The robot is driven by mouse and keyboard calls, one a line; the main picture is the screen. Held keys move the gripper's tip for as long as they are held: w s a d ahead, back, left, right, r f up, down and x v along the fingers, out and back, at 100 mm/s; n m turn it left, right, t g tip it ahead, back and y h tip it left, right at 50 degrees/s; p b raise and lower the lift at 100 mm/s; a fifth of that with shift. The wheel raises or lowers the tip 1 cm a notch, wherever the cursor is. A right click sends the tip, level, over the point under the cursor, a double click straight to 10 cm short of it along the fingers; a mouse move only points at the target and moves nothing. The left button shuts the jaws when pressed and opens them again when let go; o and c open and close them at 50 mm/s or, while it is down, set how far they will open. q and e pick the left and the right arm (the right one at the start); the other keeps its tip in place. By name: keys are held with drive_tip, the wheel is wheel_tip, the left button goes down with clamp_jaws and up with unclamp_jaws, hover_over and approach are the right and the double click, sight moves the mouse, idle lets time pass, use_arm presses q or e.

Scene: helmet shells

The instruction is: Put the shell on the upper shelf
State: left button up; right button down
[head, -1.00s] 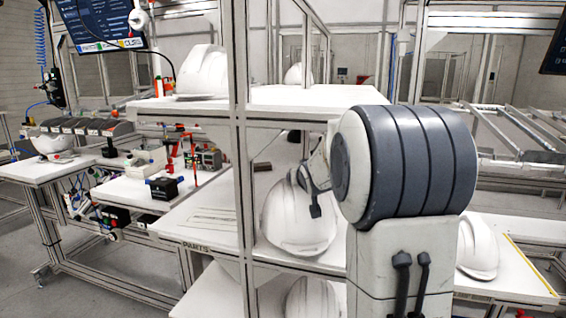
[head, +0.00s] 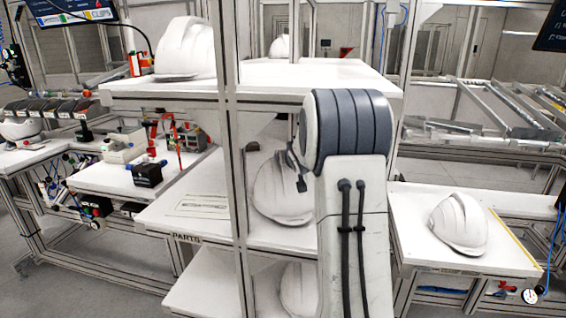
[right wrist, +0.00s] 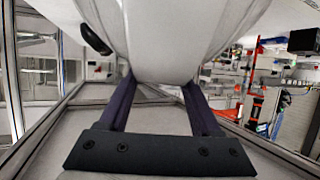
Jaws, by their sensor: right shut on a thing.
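A white helmet shell (head: 278,192) is at the level of the middle shelf (head: 205,208), partly hidden by my right arm and a frame post. My right gripper (head: 299,180) is shut on this shell. In the right wrist view, the shell (right wrist: 165,40) fills the top middle between the two dark fingers of the gripper (right wrist: 158,90). I cannot tell whether the shell touches the middle shelf. The upper shelf (head: 270,75) is above it and holds a white shell (head: 186,48) at its left and another (head: 280,46) farther back. My left gripper is not in view.
A shell (head: 298,290) sits on the lowest shelf, and another (head: 458,222) on the side table (head: 415,250) at the right. A vertical post (head: 232,160) stands before the shelves. The middle of the upper shelf looks clear.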

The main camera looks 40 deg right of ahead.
drive_tip(key=shift+c, duration=0.4)
unclamp_jaws()
drive_tip(key=shift+f, duration=0.1)
drive_tip(key=v, duration=1.2)
drive_tip(key=shift+p, duration=0.45)
drive_tip(key=shift+d, duration=0.1)
